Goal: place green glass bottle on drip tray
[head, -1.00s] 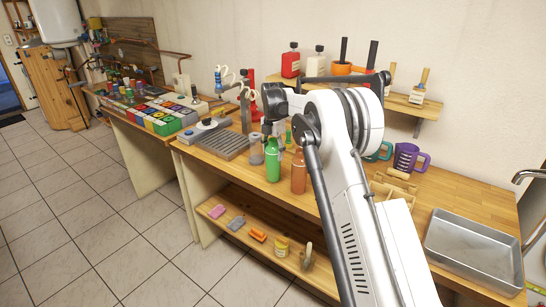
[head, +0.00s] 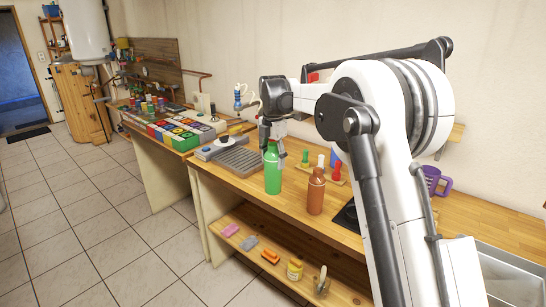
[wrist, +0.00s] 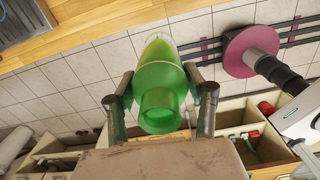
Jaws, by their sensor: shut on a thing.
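The green glass bottle (head: 272,171) is upright near the front of the workbench in the head view. My gripper (head: 271,141) is shut on its upper part from above. In the wrist view the bottle (wrist: 160,90) sits between the two fingers of my gripper (wrist: 160,100), its mouth toward the camera, with floor tiles behind it. I cannot tell how far its base is above the bench. The drip tray (head: 238,161), grey and ribbed, lies on the bench to the left of and behind the bottle. A grey ribbed corner, likely this tray (wrist: 22,18), shows in the wrist view.
A brown bottle (head: 316,192) stands close on the right of the green one. Small coloured pieces on a wooden rack (head: 322,170) are behind. A grey device with a blue knob (head: 216,147) is at the tray's far left. A purple mug (head: 435,182) stands farther right.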

